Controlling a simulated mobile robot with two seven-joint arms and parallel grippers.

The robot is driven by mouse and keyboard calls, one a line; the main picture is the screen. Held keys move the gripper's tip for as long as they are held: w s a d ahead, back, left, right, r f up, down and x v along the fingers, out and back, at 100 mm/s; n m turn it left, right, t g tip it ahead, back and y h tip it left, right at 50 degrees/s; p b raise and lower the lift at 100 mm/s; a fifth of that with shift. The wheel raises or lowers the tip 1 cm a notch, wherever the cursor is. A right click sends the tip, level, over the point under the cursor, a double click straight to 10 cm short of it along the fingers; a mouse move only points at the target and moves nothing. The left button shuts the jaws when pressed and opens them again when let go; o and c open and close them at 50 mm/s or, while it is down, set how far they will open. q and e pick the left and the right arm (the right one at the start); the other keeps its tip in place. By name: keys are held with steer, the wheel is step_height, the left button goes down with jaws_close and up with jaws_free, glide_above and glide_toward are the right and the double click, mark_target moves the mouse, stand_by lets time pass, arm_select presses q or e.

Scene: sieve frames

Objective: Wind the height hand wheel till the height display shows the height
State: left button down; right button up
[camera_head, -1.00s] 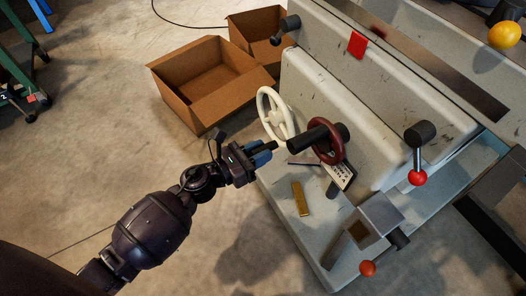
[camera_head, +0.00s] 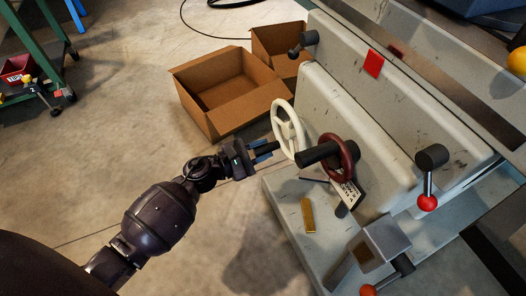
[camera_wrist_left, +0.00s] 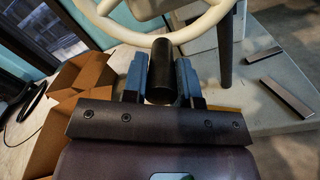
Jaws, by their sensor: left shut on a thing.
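A white spoked hand wheel (camera_head: 288,128) stands on the side of the grey machine. My left gripper (camera_head: 266,150) is at the wheel's lower left side, shut on its black handle. In the left wrist view the handle (camera_wrist_left: 160,75) lies between the blue fingers, with the white rim (camera_wrist_left: 128,38) just beyond. A dark red hand wheel (camera_head: 337,157) with a thick black grip sits to the right. A small white plate (camera_head: 347,192) with dark marks is below it, too small to read. I cannot tell any height reading. My right gripper is not in view.
Open cardboard boxes (camera_head: 190,100) stand on the floor behind my left gripper. A brass-coloured bar (camera_head: 308,214) lies on the machine's base ledge. Levers with red knobs (camera_head: 427,202) stick out at the right. The floor left of the machine is mostly clear.

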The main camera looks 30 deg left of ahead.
arm_select(q)
steer(key=shift+a+f, duration=0.25)
steer(key=shift+f, duration=0.1)
steer(key=c, duration=1)
jaws_free()
steer(key=shift+c, duration=0.2)
steer(key=shift+o, duration=0.7)
steer(key=shift+w+r, duration=0.1)
steer(key=shift+r, duration=0.05)
steer(key=p+v, duration=0.1)
steer(key=v, duration=1)
steer(key=shift+d+r, duration=0.1)
steer(key=shift+d, duration=0.05)
